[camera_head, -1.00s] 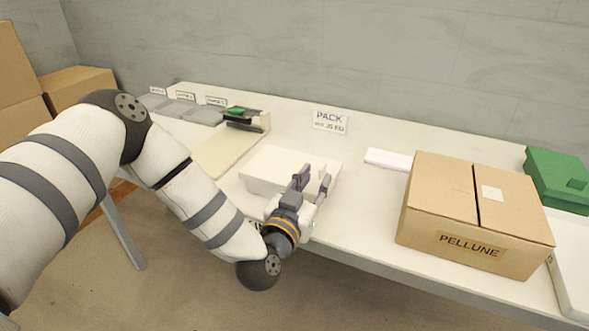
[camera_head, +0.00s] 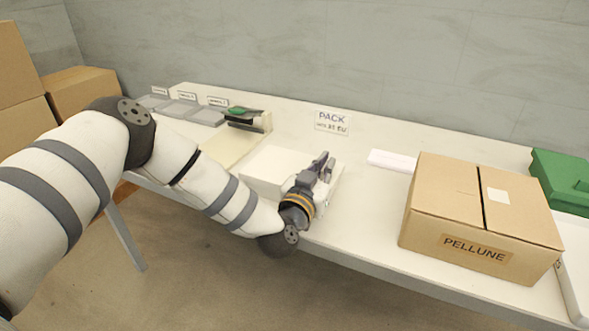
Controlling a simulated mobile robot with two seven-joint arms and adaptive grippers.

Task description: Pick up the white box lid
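A white box (camera_head: 268,168) sits on the white table left of centre in the head view. Its top looks flat and white, and I cannot make out a seam between lid and body. My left gripper (camera_head: 322,166) is over the right part of this box and hides some of it. Its fingers overlap in this view, so I cannot tell whether they are open or shut, or whether they touch the box. My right gripper is not in view.
A cardboard box marked PELLUNE (camera_head: 480,215) stands to the right. A green box (camera_head: 562,178) is behind it. A thin white piece (camera_head: 392,160) lies near the wall. A beige mat (camera_head: 228,146) and grey trays (camera_head: 183,110) are on the left.

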